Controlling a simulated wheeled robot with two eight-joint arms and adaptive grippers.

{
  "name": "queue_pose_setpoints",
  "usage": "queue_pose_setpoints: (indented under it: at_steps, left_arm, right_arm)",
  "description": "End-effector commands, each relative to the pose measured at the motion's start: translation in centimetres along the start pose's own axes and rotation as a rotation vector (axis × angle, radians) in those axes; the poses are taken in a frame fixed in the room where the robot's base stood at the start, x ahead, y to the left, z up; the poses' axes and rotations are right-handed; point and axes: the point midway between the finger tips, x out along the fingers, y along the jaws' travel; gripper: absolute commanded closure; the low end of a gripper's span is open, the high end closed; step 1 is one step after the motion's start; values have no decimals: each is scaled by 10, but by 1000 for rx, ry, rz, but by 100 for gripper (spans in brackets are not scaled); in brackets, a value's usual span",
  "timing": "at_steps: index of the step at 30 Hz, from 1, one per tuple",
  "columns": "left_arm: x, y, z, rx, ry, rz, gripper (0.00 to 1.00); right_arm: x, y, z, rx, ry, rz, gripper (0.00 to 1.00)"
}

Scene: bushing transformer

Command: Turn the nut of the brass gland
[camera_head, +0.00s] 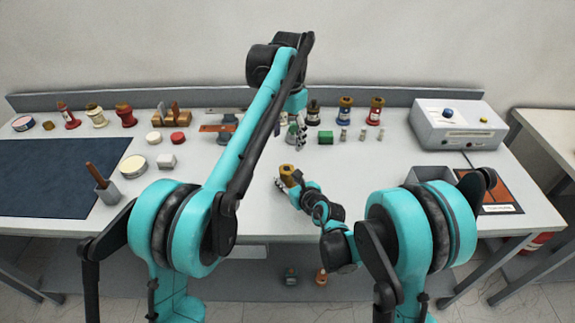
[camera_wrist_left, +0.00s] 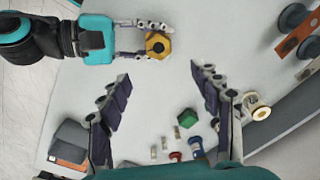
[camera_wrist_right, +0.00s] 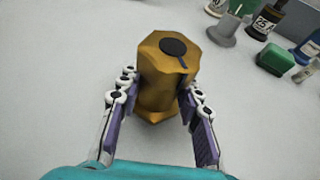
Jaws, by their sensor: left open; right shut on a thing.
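The brass gland (camera_head: 288,173) is in my right gripper (camera_head: 285,183) over the front middle of the bench. In the right wrist view the gland (camera_wrist_right: 160,90) stands upright between the fingers, its hexagonal nut (camera_wrist_right: 163,50) on top with a dark round centre and a dark line. I cannot tell whether its base touches the bench. My left gripper (camera_head: 300,135) is open and empty, farther back. The left wrist view shows its spread fingers (camera_wrist_left: 160,73), with the gland (camera_wrist_left: 158,45) beyond the fingertips, apart from them.
Several bushings (camera_head: 345,110) and small parts stand along the back. A green block (camera_head: 325,137) lies right of my left gripper. A grey instrument box (camera_head: 460,125) and an open grey bin (camera_head: 430,173) are at right. A dark mat (camera_head: 45,175) covers the left. Bench around the gland is clear.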

Motion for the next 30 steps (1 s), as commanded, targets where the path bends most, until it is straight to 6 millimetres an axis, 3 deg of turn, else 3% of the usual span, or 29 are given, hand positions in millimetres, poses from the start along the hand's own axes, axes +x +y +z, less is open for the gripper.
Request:
queue_pose_setpoints:
  at_steps: [8, 21, 30]
  left_arm:
    - [15, -2, -1, 103, -21, 34, 36]
    - [99, 1, 1, 100, -20, 33, 36]
    - [120, 2, 2, 99, -20, 33, 36]
  right_arm:
    - [0, 0, 0, 0, 1, 1, 100]
    - [0, 0, 0, 0, 1, 1, 100]
    - [0, 0, 0, 0, 1, 1, 100]
